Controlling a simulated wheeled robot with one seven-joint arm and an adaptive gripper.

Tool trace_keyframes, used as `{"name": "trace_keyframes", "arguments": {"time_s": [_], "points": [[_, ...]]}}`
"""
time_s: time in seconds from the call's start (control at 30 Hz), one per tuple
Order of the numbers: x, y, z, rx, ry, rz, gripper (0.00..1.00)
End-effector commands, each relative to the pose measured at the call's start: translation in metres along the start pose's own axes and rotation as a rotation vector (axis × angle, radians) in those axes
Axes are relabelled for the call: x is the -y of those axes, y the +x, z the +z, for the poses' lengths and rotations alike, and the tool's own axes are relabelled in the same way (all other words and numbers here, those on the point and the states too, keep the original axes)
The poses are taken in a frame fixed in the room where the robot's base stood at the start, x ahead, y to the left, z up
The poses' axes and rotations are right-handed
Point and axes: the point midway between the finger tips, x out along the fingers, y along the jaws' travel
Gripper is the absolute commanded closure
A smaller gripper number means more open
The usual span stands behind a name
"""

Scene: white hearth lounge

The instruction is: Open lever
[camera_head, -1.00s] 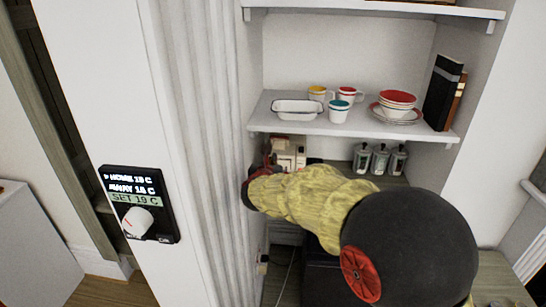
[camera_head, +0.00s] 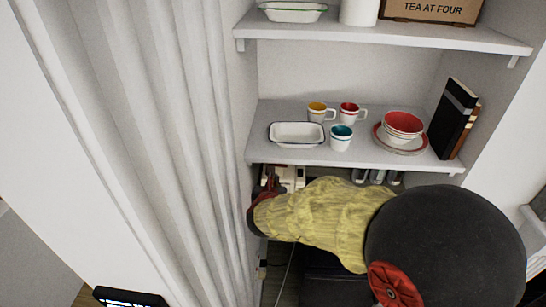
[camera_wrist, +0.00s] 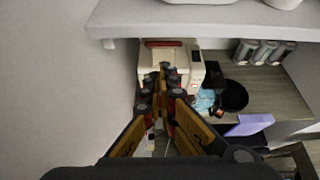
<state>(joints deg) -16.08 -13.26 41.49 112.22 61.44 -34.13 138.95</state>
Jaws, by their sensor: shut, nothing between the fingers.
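A cream appliance (camera_wrist: 192,72) stands on the counter under the shelf, with a dark red bar (camera_wrist: 163,43) on its top. I cannot tell whether this bar is the lever; no other lever is clear. In the head view only a small part of the appliance (camera_head: 291,176) shows, past my arm. My gripper (camera_wrist: 165,68) is shut and empty. Its fingertips are in front of the appliance in the wrist view and hide part of its front; I cannot tell whether they touch it. In the head view the gripper (camera_head: 268,181) is small and partly hidden.
The shelf above (camera_head: 259,150) holds a white dish (camera_head: 296,133), cups, red bowls (camera_head: 402,125) and books (camera_head: 452,118). A fluted white pilaster (camera_head: 170,120) is close on the left. Right of the appliance are canisters (camera_wrist: 264,52), a black round thing (camera_wrist: 234,95) and a purple item (camera_wrist: 249,124).

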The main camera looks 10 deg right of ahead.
Motion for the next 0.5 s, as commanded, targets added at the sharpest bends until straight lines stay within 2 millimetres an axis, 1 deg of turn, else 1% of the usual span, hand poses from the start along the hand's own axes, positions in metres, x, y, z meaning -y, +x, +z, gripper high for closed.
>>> {"name": "trace_keyframes", "arguments": {"time_s": [0.03,0.07,0.17,0.27,0.37,0.5], "points": [[0.002,0.000,-0.008,-0.008,0.005,-0.002,1.00],[0.003,0.000,-0.010,-0.011,0.008,-0.003,1.00],[0.003,0.003,-0.009,-0.009,0.029,-0.004,1.00],[0.003,0.012,-0.009,-0.010,0.034,-0.004,1.00],[0.003,0.027,-0.010,-0.011,0.033,-0.005,1.00],[0.003,0.052,-0.011,-0.012,0.032,-0.005,1.00]]}}
